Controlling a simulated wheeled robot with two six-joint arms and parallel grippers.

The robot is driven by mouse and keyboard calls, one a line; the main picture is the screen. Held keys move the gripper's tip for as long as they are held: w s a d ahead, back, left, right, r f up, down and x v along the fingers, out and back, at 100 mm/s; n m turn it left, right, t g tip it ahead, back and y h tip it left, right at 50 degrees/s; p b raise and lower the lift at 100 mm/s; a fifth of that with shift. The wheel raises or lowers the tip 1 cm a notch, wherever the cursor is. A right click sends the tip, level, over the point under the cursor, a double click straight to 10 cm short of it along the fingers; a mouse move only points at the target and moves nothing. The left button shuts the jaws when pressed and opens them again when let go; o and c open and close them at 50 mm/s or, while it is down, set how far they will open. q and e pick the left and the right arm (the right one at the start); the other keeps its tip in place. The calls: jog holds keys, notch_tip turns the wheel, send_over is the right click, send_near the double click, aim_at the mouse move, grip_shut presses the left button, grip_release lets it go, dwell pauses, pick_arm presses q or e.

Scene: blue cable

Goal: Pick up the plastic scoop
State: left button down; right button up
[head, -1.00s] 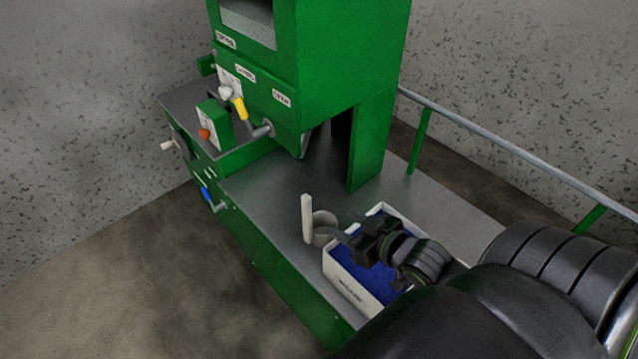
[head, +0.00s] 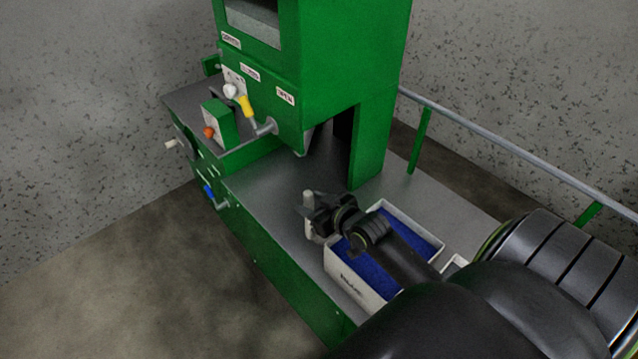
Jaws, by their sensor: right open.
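The pale plastic scoop (head: 312,234) stands on the grey metal top of the green machine, just left of a white box. Its light handle points up, and its bowl is mostly hidden behind my right gripper. My right gripper (head: 308,208) is open at the scoop's handle, with dark fingers pointing left. One finger crosses in front of the handle; I cannot tell whether they touch. My left gripper is not in view.
The white box (head: 352,284) with blue contents sits under my right forearm. The green machine (head: 350,50) rises behind, with levers (head: 246,106) at its left. A grey railing (head: 480,130) runs along the back right. The metal top (head: 265,180) is bare left of the scoop.

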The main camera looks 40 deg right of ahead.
jog(key=x, duration=0.4)
jog(key=shift+d+r, duration=0.1)
jog(key=shift+r, duration=0.05)
grip_shut()
